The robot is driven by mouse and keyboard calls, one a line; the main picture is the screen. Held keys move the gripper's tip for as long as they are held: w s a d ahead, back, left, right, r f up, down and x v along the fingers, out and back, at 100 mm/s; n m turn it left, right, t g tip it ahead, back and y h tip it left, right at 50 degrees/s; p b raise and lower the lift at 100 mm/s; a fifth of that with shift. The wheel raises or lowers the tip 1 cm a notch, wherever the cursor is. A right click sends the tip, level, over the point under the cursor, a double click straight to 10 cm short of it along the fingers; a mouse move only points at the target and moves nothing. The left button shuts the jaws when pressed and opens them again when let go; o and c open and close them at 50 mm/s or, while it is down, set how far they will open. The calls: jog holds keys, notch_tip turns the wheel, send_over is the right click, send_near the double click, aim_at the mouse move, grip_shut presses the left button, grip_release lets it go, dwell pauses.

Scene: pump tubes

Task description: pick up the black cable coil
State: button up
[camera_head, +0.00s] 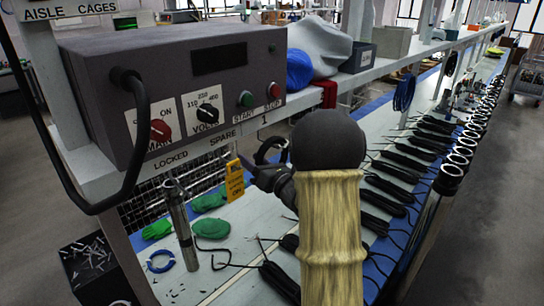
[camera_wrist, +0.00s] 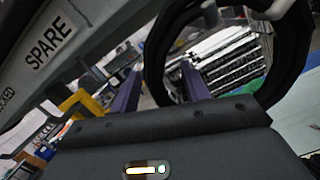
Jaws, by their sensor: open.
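The black cable coil (camera_head: 262,150) hangs below the shelf edge by the "SPARE 1" label, partly hidden by my arm. In the wrist view the coil (camera_wrist: 294,50) is a large dark ring, close up. My gripper (camera_wrist: 160,85) is open, with its fingers pointing at the coil. The right finger shows inside the ring's outline and the left finger outside it, with the ring's left side between them in the picture. I cannot tell whether they touch. In the head view my gripper (camera_head: 262,176) is dark and partly covered by my arm.
A grey control box (camera_head: 180,85) stands on the shelf, its thick cable looping down left. A yellow tag (camera_head: 234,180) hangs beside my gripper. A metal tube (camera_head: 182,225) stands left. Black cable bundles (camera_head: 385,203) line the bench. A blue coil (camera_head: 404,93) hangs farther along.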

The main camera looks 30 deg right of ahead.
dwell(0.3)
grip_shut()
jog(key=shift+f, duration=0.1)
jog(key=shift+r+b, duration=0.5)
jog(key=shift+r, duration=0.1)
jog(key=s+d+r+b, duration=0.1)
jog(key=s+b, duration=0.3)
jog(key=s, duration=0.4)
jog(key=s+d+r+b, duration=0.1)
jog(key=s+d+b, duration=0.3)
jog(key=s, duration=0.5)
jog(key=shift+s+d+r+b, duration=0.2)
jog(key=shift+r+b, duration=0.1)
jog(key=shift+b, duration=0.4)
jog(key=shift+w, duration=0.1)
